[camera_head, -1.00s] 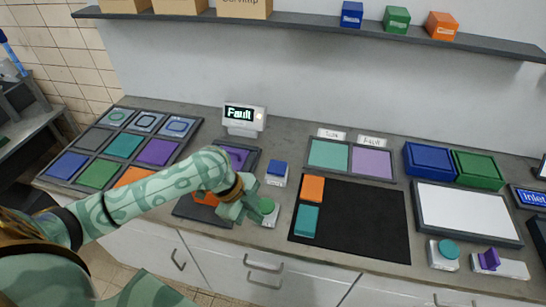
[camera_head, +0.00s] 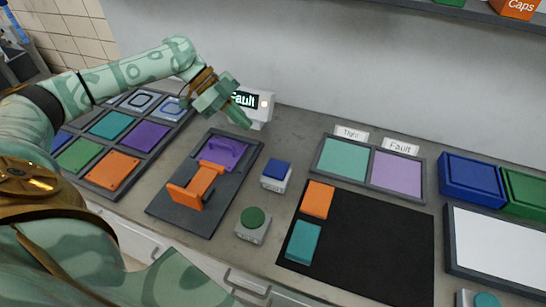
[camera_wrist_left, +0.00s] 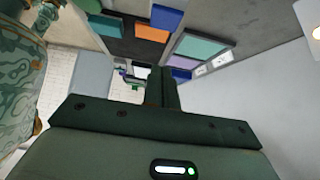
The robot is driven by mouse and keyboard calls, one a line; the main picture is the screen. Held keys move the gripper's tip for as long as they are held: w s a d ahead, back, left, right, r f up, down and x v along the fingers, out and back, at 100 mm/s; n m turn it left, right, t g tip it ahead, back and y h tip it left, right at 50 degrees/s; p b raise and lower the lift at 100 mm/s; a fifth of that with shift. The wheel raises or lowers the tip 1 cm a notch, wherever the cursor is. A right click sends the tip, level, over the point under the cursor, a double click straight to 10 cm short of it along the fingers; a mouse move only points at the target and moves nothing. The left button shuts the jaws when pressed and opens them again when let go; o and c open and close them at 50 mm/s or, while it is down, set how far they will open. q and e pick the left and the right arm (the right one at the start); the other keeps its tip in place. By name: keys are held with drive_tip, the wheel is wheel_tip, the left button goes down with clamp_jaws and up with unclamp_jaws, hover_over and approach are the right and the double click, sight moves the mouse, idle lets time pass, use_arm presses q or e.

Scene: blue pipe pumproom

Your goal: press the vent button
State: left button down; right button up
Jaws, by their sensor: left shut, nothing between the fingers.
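Two buttons stand on the grey counter: a round green one (camera_head: 253,217) on a grey box and a square blue one (camera_head: 277,169) on a light box behind it. I see no readable label on either, so I cannot tell which is the vent button. My left gripper (camera_head: 243,119) is shut and empty. It is raised behind and left of both buttons, apart from them, and covers part of the display (camera_head: 264,104) that reads "Fault". Its dark fingers also show in the left wrist view (camera_wrist_left: 161,75). My right gripper is not in view.
A dark plate (camera_head: 160,210) with an orange handle (camera_head: 197,187) and a purple part (camera_head: 222,152) lies left of the buttons. A black mat (camera_head: 375,235) with orange and teal blocks lies right. A tray (camera_head: 421,193) with teal and purple panels stands behind it.

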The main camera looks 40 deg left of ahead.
use_arm(q)
drive_tip(key=b, duration=0.2)
hover_over(280, 169)
drive_tip(key=a, duration=0.3)
drive_tip(key=f, duration=0.7)
drive_tip(key=shift+s, duration=0.4)
wheel_tip(280, 169, down, 3)
drive_tip(key=shift+d+f, duration=0.15)
drive_tip(key=shift+f, duration=0.5)
